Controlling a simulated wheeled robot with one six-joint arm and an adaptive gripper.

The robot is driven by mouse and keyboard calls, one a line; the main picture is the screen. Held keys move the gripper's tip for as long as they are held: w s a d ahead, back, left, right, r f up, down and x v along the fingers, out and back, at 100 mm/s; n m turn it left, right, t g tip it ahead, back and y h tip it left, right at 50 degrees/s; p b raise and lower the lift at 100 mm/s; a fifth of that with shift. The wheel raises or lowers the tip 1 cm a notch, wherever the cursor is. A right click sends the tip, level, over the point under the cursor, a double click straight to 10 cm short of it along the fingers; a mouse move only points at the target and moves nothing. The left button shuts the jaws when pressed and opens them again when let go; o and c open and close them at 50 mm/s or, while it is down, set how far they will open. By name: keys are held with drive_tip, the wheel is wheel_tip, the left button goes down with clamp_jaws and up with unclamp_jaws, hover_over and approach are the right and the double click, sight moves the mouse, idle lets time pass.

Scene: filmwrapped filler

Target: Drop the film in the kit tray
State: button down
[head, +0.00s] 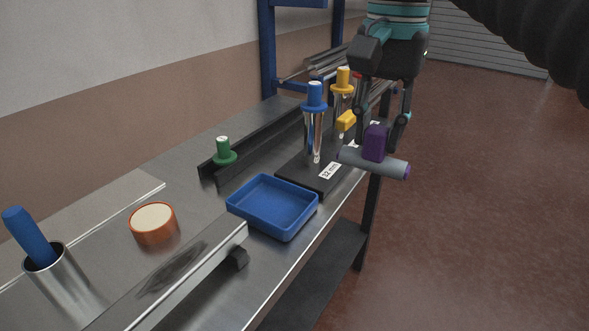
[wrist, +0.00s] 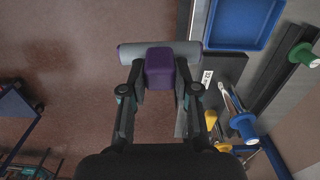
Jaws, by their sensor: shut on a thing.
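My gripper (head: 378,146) is shut on the purple block of a grey cylinder with purple ends, which I take to be the film (head: 391,168). The film hangs level in the air to the right of the bench, over the floor side. In the wrist view, the film (wrist: 128,53) lies across my fingertips (wrist: 160,72). The kit tray appears to be the shallow blue tray (head: 305,212) on the bench, to the left of and below the film. It looks empty, and it also shows at the upper right of the wrist view (wrist: 238,46).
A black stand (head: 300,177) behind the tray holds upright tools with a blue top (head: 314,95) and a yellow top (head: 343,80). A green-topped piece (head: 223,153), an orange-rimmed round tub (head: 153,226) and a metal cup (head: 62,284) are on the bench. A metal rail (head: 185,265) stands in front.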

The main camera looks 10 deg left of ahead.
hover_over(282, 209)
wheel_tip(282, 209, down, 10)
drive_tip(key=shift+f+b, duration=1.05)
drive_tip(key=shift+f, duration=1.85)
drive_tip(key=shift+d, duration=0.1)
drive_tip(key=c, duration=0.8)
unclamp_jaws()
drive_tip(key=shift+r, duration=0.1)
wheel_tip(282, 209, up, 12)
drive_tip(key=shift+f, duration=0.1)
drive_tip(key=shift+d, duration=0.1)
